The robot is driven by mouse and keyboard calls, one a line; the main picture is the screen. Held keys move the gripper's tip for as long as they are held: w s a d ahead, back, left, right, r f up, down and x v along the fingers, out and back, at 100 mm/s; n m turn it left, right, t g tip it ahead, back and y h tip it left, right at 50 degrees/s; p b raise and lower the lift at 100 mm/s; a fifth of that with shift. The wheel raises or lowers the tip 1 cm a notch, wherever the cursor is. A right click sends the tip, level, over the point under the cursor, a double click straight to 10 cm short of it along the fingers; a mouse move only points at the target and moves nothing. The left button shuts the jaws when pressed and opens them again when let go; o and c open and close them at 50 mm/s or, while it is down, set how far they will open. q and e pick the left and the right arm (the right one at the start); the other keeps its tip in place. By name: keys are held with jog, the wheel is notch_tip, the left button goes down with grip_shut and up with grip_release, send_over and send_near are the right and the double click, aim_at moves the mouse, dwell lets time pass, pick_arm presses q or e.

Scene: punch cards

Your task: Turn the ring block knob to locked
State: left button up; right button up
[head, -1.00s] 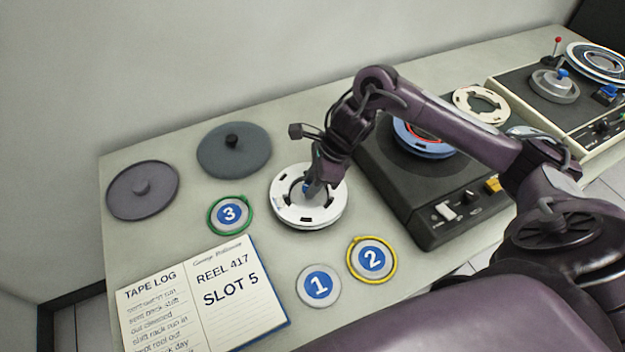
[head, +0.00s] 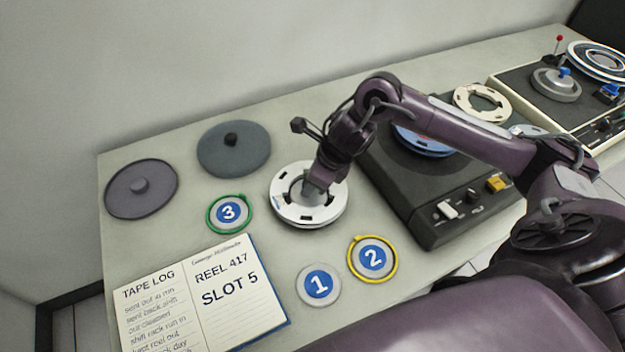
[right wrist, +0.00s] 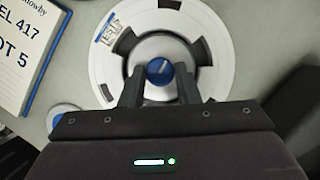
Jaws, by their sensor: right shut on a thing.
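The white ring block (head: 325,213) lies flat on the table in the middle of the head view. It fills the upper middle of the right wrist view (right wrist: 215,45), with dark slots and a small label. Its round blue knob (right wrist: 160,71) sits at the centre, with a pale line running nearly up and down in the wrist view. My right gripper (head: 309,190) reaches down into the ring's middle. Its two fingers (right wrist: 160,80) stand on either side of the knob and are shut on it. In the head view the gripper hides the knob. My left gripper is not in view.
Discs marked 3 (head: 229,213), 1 (head: 318,285) and 2 (head: 372,258) lie around the ring block's near side. A black deck (head: 420,205) stands close on the right. A log book (head: 240,295) lies at the front left. Two grey lids (head: 234,150) lie behind left.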

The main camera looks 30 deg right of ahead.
jog(key=shift+a+r+m+t+h, duration=0.15)
jog(key=shift+m+t+h, duration=0.15)
jog(key=shift+m, duration=0.7)
jog(key=m+h+p, duration=0.1)
jog(key=m+p, duration=0.1)
jog(key=shift+r+m, duration=0.1)
jog(key=shift+m, duration=0.2)
jog(key=m+h+p, duration=0.1)
jog(key=m+p, duration=0.1)
jog(key=m, duration=0.1)
jog(key=shift+a+t, duration=0.15)
jog(key=shift+t, duration=0.15)
jog(key=shift+m+h+p, duration=0.3)
jog(key=shift+m+p, duration=0.4)
jog(key=shift+p, duration=0.1)
jog(key=o, duration=1)
jog(key=shift+s+f, duration=0.1)
jog(key=shift+f, duration=0.1)
jog(key=shift+c, duration=0.2)
jog(key=shift+r, duration=0.1)
